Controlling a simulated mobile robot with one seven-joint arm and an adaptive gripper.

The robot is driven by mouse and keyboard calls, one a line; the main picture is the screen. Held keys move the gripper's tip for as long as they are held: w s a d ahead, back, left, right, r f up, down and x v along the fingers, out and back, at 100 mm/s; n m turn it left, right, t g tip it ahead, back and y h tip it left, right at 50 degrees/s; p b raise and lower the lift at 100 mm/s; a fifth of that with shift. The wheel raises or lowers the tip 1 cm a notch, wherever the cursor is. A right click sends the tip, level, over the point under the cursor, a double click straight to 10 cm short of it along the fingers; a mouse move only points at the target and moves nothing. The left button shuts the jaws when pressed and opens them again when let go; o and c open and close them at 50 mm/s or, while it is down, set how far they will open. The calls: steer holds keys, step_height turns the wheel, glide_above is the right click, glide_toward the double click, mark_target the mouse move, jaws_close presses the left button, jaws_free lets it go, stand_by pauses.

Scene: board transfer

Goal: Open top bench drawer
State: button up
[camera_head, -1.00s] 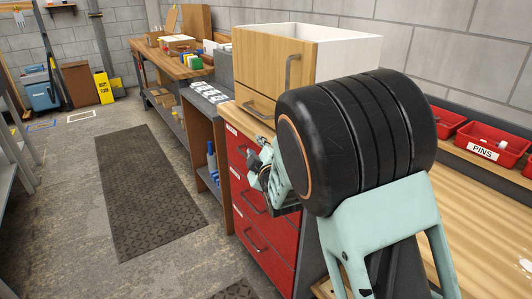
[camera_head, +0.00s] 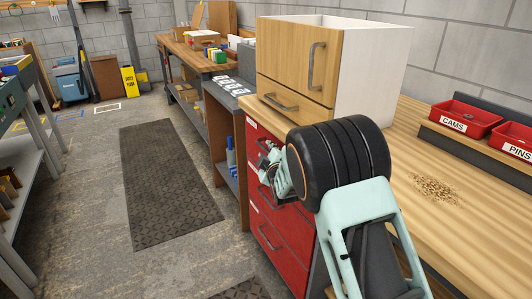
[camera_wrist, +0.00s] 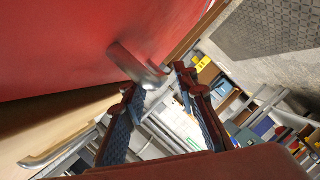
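The bench's red drawers stand below its wooden top in the head view. The top bench drawer (camera_head: 254,136) looks shut, and my arm and gripper hide part of its front. My gripper (camera_head: 266,166) is in front of the upper red drawers. In the wrist view my gripper (camera_wrist: 154,80) is open, its two dark fingers apart. A grey bar handle (camera_wrist: 132,64) on a red drawer front (camera_wrist: 70,45) lies at the fingertips, with one end near the gap between them. I cannot tell whether the fingers touch it.
A wooden-fronted cabinet (camera_head: 285,65) with grey handles stands on the bench top (camera_head: 450,225). Red bins (camera_head: 465,118) sit at the right. A dark mat (camera_head: 165,185) lies on the open floor at left. A lower red drawer (camera_head: 270,245) is below my gripper.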

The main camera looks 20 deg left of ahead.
steer(key=shift+w+a+f, duration=0.15)
steer(key=shift+w+a, duration=0.2)
steer(key=shift+w, duration=0.25)
jaws_close()
